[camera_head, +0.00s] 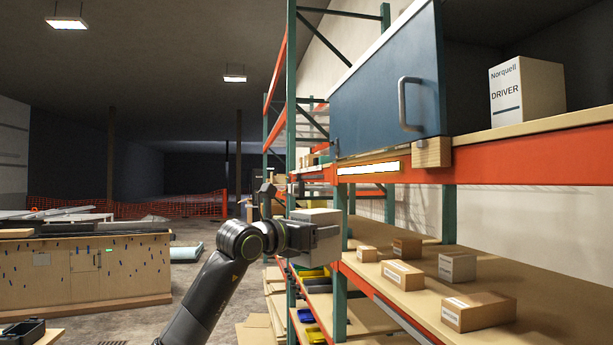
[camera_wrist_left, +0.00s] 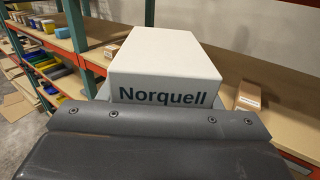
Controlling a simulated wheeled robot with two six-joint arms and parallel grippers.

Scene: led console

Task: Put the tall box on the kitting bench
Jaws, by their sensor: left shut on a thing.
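My left gripper (camera_head: 314,241) is shut on a pale box (camera_head: 316,215) in the head view, in front of the shelf rack and clear of its boards. In the left wrist view the box (camera_wrist_left: 158,62) shows a white top and the word "Norquell" on its near face, above the dark gripper plate (camera_wrist_left: 160,124). Its lower part is hidden by the gripper. A wooden bench (camera_head: 75,280) stands at the left, apart from the gripper; whether it is the kitting bench I cannot tell. My right gripper is not in view.
A white "Norquell DRIVER" box (camera_head: 527,92) stands on the upper shelf, beside a blue cabinet door (camera_head: 388,85). Several small cartons sit on the lower shelf (camera_head: 412,300). A green rack post (camera_head: 290,100) stands behind my gripper. Open floor (camera_head: 190,285) lies between bench and rack.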

